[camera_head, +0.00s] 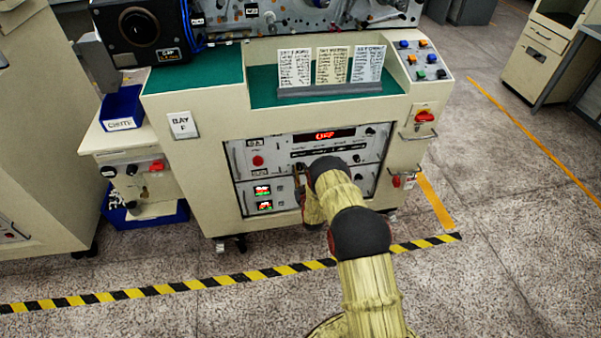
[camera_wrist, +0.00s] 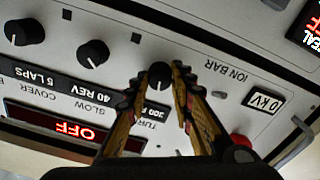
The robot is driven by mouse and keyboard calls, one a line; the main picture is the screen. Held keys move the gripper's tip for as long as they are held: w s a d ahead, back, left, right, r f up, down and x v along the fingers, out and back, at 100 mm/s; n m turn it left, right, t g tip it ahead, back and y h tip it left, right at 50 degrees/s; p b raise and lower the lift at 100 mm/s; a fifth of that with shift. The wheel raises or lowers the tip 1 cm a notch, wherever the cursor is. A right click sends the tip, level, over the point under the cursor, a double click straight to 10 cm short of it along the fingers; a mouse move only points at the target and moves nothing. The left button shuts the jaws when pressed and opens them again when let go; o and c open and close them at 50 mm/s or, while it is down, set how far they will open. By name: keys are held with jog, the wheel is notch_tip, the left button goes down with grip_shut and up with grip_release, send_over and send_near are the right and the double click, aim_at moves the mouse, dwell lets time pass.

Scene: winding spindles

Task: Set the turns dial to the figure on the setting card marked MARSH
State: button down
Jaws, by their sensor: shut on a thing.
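The turns dial (camera_wrist: 159,72) is a small black knob beside a label starting TURNS, upside down in the wrist view. My gripper (camera_wrist: 157,78) is shut on it, one finger on each side. A red display (camera_wrist: 68,130) near the labels reads OFF; it also shows in the head view (camera_head: 325,135). Three setting cards, left (camera_head: 294,68), middle (camera_head: 331,65) and right (camera_head: 368,63), stand on the green top of the machine. Their headings and figures are too small to read. In the head view my arm hides the dial.
Two other black knobs (camera_wrist: 92,54) (camera_wrist: 24,33) sit along the same panel, by labels SLOW and COVER. A blue bin (camera_head: 122,108) stands left.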

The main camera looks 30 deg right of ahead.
jog(key=shift+n, duration=0.4)
jog(key=c, duration=1.6)
grip_release()
jog(key=shift+c, duration=0.2)
jog(key=shift+o, duration=0.5)
jog(key=v, duration=1.2)
